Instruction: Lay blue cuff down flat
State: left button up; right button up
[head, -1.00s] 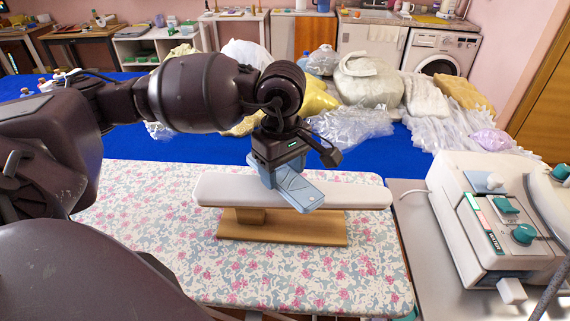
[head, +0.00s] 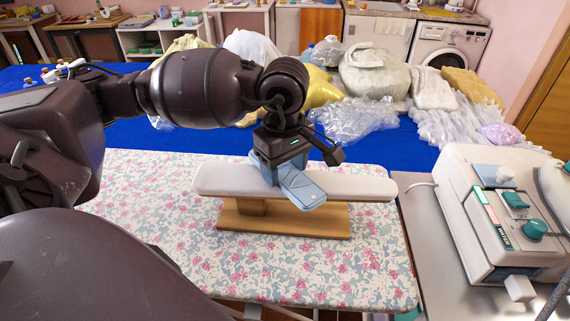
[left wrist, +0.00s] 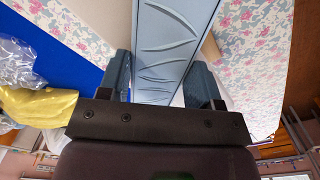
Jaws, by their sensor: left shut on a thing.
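The blue cuff (head: 301,188) is a flat, light blue strip with a small button near its free end. It slants down toward the front right over the white padded sleeve board (head: 355,186). My left gripper (head: 278,168) is above the board and shut on the cuff. In the left wrist view the cuff (left wrist: 165,45) shows wavy crease lines and passes between the two fingers (left wrist: 163,85). I cannot tell whether its free end touches the padding. My right gripper is not in view.
The sleeve board stands on a wooden base (head: 290,222) on a flowered cloth table (head: 180,255). A cream machine with teal knobs (head: 500,215) stands at right. Bagged bundles (head: 375,78) lie on the blue surface (head: 205,140) behind. The cloth in front of the board is clear.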

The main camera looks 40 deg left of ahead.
pick_arm(q)
jog(key=shift+f, duration=0.3)
jog(key=o, duration=1)
jog(key=shift+r, duration=0.2)
notch_tip(320, 180, up, 9)
jog(key=shift+f, duration=0.1)
jog(key=shift+r, duration=0.85)
